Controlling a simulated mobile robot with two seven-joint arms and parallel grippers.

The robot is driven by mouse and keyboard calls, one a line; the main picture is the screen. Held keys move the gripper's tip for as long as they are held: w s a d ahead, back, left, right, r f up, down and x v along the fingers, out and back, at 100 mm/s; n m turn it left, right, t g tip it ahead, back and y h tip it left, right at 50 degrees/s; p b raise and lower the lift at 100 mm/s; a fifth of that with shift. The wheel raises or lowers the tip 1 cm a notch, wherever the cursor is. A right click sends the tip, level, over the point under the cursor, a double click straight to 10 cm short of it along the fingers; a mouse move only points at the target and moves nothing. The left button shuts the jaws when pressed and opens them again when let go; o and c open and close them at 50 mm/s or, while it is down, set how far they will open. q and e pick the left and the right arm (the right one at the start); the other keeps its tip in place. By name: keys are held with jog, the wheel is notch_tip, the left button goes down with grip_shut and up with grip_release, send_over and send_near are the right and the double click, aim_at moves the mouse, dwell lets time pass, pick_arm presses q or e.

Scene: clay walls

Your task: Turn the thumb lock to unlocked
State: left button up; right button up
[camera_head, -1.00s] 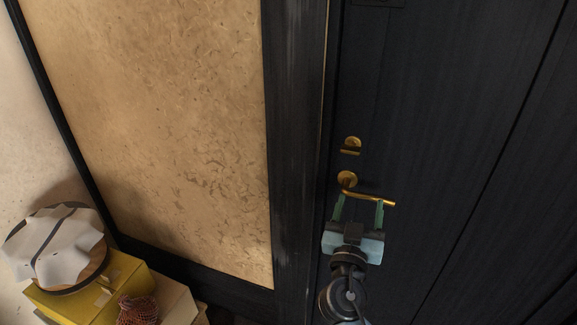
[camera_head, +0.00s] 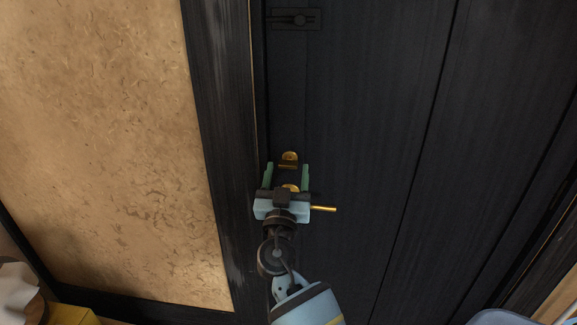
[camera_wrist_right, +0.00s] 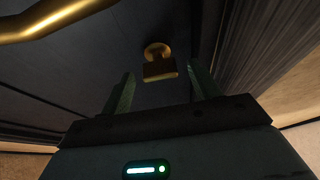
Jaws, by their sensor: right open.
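The brass thumb lock (camera_head: 289,160) is on the dark door, above the door handle. Its flat thumb piece looks roughly horizontal in the head view. In the right wrist view the thumb lock (camera_wrist_right: 158,64) shows ahead, between the two fingers and apart from them. My right gripper (camera_head: 286,172) is open and empty, its green fingers pointing up on either side just below the lock. In the right wrist view the gripper (camera_wrist_right: 160,88) has its fingers spread wide. My left gripper is in neither view.
The brass door handle (camera_head: 323,209) is partly hidden behind my right gripper; its lever sticks out to the right. In the wrist view the handle (camera_wrist_right: 50,20) curves close by at upper left. A dark bolt plate (camera_head: 293,19) sits higher up. A yellow box (camera_head: 72,315) is at lower left.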

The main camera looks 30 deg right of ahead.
jog(key=shift+w+d+r, duration=0.2)
jog(key=shift+w+d, duration=0.2)
jog(key=shift+w, duration=0.05)
jog(key=c, duration=1)
